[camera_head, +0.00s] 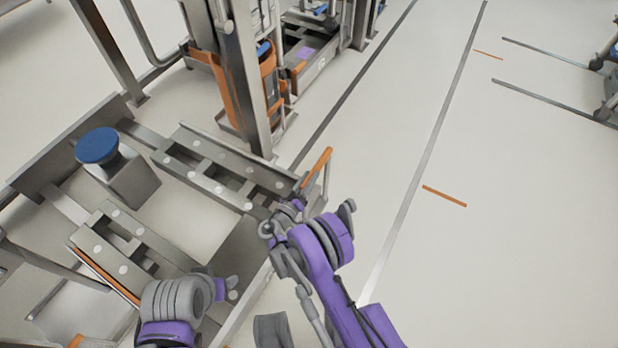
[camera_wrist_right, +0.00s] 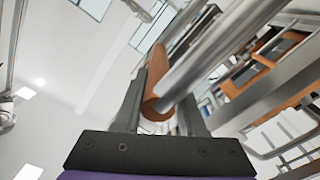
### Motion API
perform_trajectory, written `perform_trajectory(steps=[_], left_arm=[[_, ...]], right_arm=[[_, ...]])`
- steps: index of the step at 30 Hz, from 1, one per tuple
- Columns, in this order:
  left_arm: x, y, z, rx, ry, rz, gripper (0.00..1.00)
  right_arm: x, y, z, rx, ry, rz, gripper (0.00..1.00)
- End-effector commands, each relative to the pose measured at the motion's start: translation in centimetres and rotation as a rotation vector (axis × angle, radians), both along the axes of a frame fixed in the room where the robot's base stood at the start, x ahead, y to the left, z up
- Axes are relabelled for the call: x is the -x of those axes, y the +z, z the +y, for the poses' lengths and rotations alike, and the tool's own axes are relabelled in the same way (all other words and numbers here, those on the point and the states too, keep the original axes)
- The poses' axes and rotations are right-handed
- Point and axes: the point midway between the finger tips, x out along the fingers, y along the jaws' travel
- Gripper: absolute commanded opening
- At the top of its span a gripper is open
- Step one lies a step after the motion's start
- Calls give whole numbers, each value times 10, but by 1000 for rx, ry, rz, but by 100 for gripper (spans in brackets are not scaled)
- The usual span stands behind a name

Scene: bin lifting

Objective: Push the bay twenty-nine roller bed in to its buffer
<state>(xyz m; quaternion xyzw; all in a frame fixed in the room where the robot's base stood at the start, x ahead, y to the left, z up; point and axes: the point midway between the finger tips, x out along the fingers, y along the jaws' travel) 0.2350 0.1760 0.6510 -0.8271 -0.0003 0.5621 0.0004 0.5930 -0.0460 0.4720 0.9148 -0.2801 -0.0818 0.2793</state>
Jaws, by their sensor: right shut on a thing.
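The roller bed (camera_head: 240,181) is a low grey metal frame with pale round discs along its rails, at the left of the head view. An orange grip bar (camera_head: 319,163) stands on its right end. In the right wrist view an orange grip (camera_wrist_right: 158,80) lies between the fingers of my right gripper (camera_wrist_right: 160,100), which is shut on it. My right gripper also shows at the bed's right end (camera_head: 287,210). My left gripper (camera_head: 233,288) is near the bed's lower right corner; its jaws are too small to read. No bay number is legible.
A blue-topped post (camera_head: 98,147) stands at the left, within the frame. A grey upright column (camera_head: 244,80) with an orange guard stands behind the bed. Open pale floor (camera_head: 530,220) with dark and orange lines lies to the right. Dark forks (camera_head: 555,100) jut in at the far right.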

Motion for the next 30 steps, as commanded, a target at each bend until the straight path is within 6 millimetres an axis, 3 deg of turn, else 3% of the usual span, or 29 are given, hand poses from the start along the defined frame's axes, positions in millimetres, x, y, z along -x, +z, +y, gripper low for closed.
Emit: perform_trajectory(steps=[1,2,6,17,30], left_arm=[[0,-1,0,0,0,0,67],[0,-1,0,0,0,0,67],[0,0,0,0,0,0,67],[0,2,0,0,0,0,67],[3,15,0,0,0,-2,67]], right_arm=[[2,-6,5,-13,8,7,0],[2,-6,5,-13,7,7,43],[2,-4,4,-11,5,5,64],[9,-2,7,-8,2,3,64],[76,-2,54,-10,6,4,64]])
